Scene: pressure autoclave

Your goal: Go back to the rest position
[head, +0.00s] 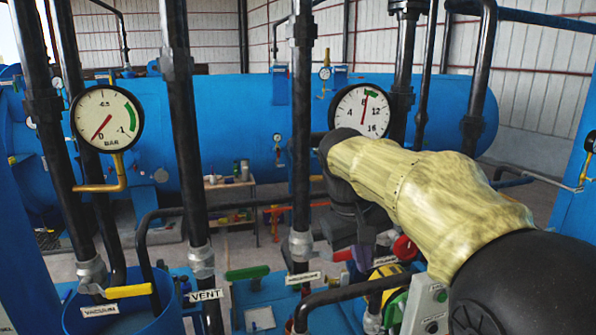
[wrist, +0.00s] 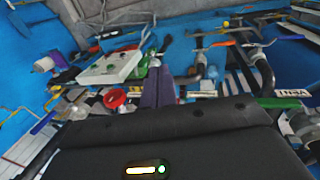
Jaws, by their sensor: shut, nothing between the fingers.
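My gripper (wrist: 160,75) has purple fingers that are shut together, with nothing seen between them. In the head view my arm, in a yellow sleeve, reaches in from the right, and its dark wrist hangs down in front of the valves and pipes. The purple fingers (head: 362,257) are partly hidden there behind the wrist and arm. They are close to a red knob (head: 405,248). A red round knob also shows in the wrist view (wrist: 115,98), left of the fingers. Whether the fingers touch anything cannot be told.
A vacuum gauge (head: 107,118) and a pressure gauge (head: 362,109) stand on pipes before the blue tank (head: 230,120). Upright black pipes flank the arm. A green-handled valve (head: 247,272), a yellow handle (head: 128,291) and a control box (head: 425,307) crowd the area below.

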